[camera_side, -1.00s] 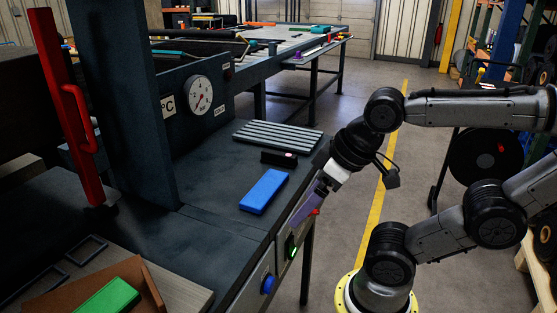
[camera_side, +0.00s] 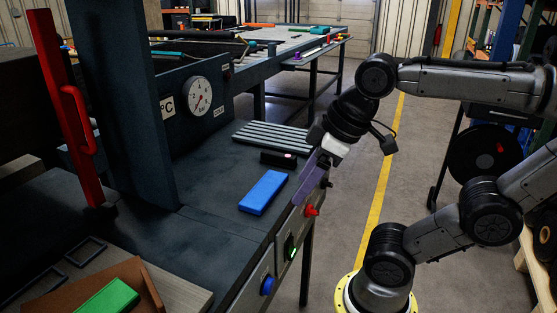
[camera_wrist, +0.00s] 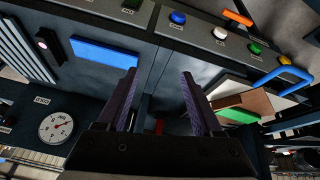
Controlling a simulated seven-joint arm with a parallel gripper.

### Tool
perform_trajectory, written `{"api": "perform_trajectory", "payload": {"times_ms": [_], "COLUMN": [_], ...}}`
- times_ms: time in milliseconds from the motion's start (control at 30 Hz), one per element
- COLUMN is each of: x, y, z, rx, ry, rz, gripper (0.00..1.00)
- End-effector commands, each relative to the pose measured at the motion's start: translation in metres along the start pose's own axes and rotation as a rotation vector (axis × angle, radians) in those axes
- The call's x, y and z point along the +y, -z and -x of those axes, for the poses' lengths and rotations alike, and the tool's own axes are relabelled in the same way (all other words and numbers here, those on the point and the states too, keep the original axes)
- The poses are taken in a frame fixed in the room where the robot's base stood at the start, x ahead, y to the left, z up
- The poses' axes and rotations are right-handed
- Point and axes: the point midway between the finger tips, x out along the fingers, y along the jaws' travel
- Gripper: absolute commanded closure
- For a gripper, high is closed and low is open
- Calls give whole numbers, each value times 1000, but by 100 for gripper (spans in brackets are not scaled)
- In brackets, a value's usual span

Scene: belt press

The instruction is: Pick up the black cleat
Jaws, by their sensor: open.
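The black cleat (camera_side: 277,159) is a short dark block with a pale pinkish dot on one end, lying on the dark bench between a ribbed grey plate (camera_side: 277,136) and a blue block (camera_side: 263,192). In the wrist view the cleat (camera_wrist: 49,47) is at the upper left, beyond the blue block (camera_wrist: 103,52). My gripper (camera_side: 301,197) has purple fingers and is near the bench's front edge, to the right of the blue block and apart from the cleat. In the wrist view its fingers (camera_wrist: 159,73) are spread with nothing between them.
A brown tray (camera_side: 152,286) with a green block (camera_side: 108,297) is at the lower left. A pressure gauge (camera_side: 198,96) and a red lever (camera_side: 66,100) stand behind. Buttons, including a blue one (camera_side: 267,285), line the front panel. The bench between blue block and tray is clear.

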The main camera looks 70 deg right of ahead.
Motion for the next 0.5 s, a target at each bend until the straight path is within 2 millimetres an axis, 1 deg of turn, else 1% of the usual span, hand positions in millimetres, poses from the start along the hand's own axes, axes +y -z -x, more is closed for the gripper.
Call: {"api": "perform_trajectory", "payload": {"times_ms": [33, 100, 167, 233, 267, 300, 367, 400, 467, 500], "x": [8, 20, 32, 51, 60, 73, 94, 109, 132, 148], "y": [16, 36, 54, 76, 85, 96, 112, 121, 132, 138], "z": [9, 20, 26, 32, 33, 33, 32, 30, 26, 21], "rx": [-17, -47, -78, -117, -135, -159, -193, -216, -248, -268], "ry": [-5, -11, -14, -17, -17, -16, -14, -11, -6, -2], "rz": [23, 52, 70, 83, 86, 88, 85, 80, 69, 57], "gripper": [32, 32, 32, 32, 32, 32, 32, 32, 32, 32]}}
